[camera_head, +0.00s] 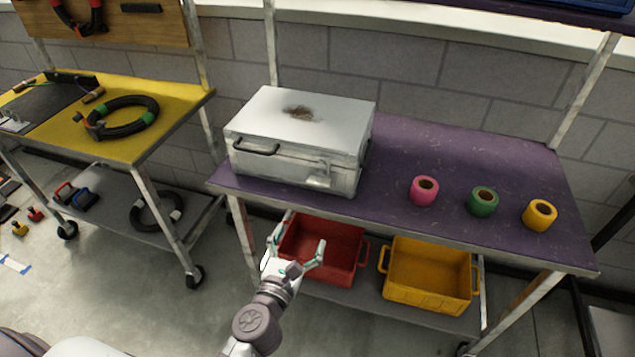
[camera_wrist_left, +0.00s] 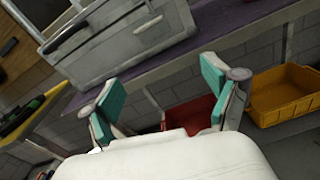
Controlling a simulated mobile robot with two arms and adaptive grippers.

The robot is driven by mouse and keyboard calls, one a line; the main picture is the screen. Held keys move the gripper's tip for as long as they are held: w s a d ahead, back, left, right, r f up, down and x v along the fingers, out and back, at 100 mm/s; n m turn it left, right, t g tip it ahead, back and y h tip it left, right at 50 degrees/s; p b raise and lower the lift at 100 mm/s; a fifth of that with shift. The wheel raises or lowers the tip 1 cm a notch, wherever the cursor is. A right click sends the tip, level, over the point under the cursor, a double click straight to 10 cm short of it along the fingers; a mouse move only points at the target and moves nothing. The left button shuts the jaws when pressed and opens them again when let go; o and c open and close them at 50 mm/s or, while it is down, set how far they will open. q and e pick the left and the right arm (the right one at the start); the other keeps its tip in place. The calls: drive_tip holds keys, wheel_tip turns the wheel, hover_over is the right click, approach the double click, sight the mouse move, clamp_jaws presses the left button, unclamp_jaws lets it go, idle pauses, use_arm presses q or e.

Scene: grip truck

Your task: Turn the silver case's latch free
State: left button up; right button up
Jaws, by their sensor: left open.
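The silver case (camera_head: 300,115) sits closed on the left part of the purple table (camera_head: 400,145). Its front has a dark handle (camera_head: 256,147) at the left and a latch (camera_head: 324,170) toward the right. Whether the latch is fastened cannot be told. My left gripper (camera_head: 298,248) is open and empty, below and in front of the table's front edge, apart from the case. In the left wrist view both teal-padded fingers (camera_wrist_left: 160,95) are spread, with the case (camera_wrist_left: 125,40) beyond them at the upper left. My right gripper is not in view.
Pink (camera_head: 424,190), green (camera_head: 482,201) and yellow (camera_head: 539,214) tape rolls stand on the table right of the case. A red crate (camera_head: 322,252) and a yellow crate (camera_head: 428,278) sit on the lower shelf. A yellow-topped cart (camera_head: 140,140) stands at left.

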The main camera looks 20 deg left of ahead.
sight(317, 186)
use_arm(q)
drive_tip(key=w+r, duration=0.1)
drive_tip(key=w, duration=0.3)
drive_tip(key=w+r+n, duration=0.1)
drive_tip(key=w, duration=0.4)
drive_tip(key=w+r+n+p, duration=0.1)
drive_tip(key=w, duration=0.3)
drive_tip(key=shift+w+a, duration=0.1)
drive_tip(key=shift+w, duration=0.3)
drive_tip(key=shift+r, duration=0.1)
drive_tip(key=c, duration=1.1)
drive_tip(key=shift+c, duration=0.2)
